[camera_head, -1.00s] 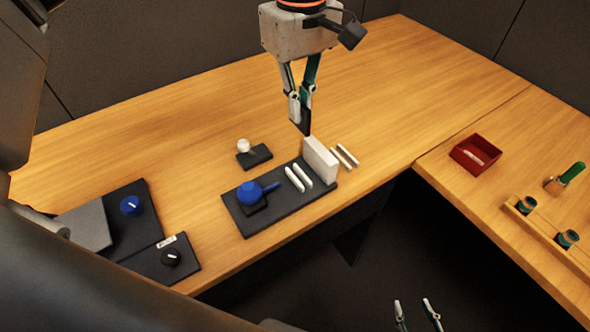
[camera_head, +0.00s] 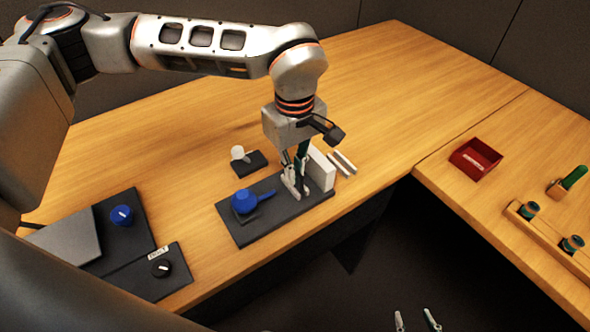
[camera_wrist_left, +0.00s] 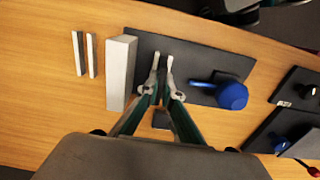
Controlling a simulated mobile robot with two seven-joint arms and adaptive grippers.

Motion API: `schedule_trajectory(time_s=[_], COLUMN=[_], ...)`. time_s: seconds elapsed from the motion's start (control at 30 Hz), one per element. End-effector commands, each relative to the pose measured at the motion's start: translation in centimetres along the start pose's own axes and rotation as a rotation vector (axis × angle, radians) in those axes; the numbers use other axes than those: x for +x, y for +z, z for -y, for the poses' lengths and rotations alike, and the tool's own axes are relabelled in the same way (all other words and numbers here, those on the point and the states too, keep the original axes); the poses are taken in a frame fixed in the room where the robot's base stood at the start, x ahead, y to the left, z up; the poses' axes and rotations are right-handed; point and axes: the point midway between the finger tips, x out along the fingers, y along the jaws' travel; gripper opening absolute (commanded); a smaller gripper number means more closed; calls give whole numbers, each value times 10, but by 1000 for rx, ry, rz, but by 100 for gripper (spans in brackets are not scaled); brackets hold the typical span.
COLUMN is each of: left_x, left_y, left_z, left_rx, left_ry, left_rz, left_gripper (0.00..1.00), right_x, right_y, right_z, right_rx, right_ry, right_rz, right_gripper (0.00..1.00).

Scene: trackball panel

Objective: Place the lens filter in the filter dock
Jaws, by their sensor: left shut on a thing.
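My left gripper (camera_head: 296,190) is shut, with its fingertips low at the two white strips on the dark panel (camera_head: 262,224). It also shows in the left wrist view (camera_wrist_left: 162,90). It holds the lens filter, which I cannot make out clearly between the fingers. The pale parallel strips (camera_wrist_left: 156,62) at the fingertips look like the filter dock; whether the filter is seated between them is hidden. My right gripper (camera_head: 416,320) shows only as two fingertips at the bottom edge, spread apart and empty.
An upright white block (camera_head: 321,168) stands close right of my left gripper. Two white strips (camera_head: 343,163) lie beyond it. A blue ball with a handle (camera_head: 245,201) is left on the panel. A white ball on a dark base (camera_head: 240,154) stands behind. A red tray (camera_head: 474,160) is far right.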

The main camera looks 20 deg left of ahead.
Motion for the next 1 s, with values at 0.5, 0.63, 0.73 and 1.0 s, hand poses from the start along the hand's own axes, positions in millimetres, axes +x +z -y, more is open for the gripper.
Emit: schedule_trajectory(time_s=[0.5,0.63,0.73,1.0], left_x=[5,5,5,-14], left_y=[0,0,0,-1], left_z=[0,0,0,-2], left_rx=[0,0,0,1], left_ry=[1,2,2,7], left_rz=[-1,-1,-1,-4], left_gripper=[22,22,22,22], right_x=[-1,0,0,1], right_y=[-1,-1,-1,-6], right_z=[-2,-2,-2,-4], right_rx=[-1,-1,-1,-2], right_ry=[3,4,4,6], right_rz=[-1,-1,-2,-8], right_gripper=[40,40,40,40])
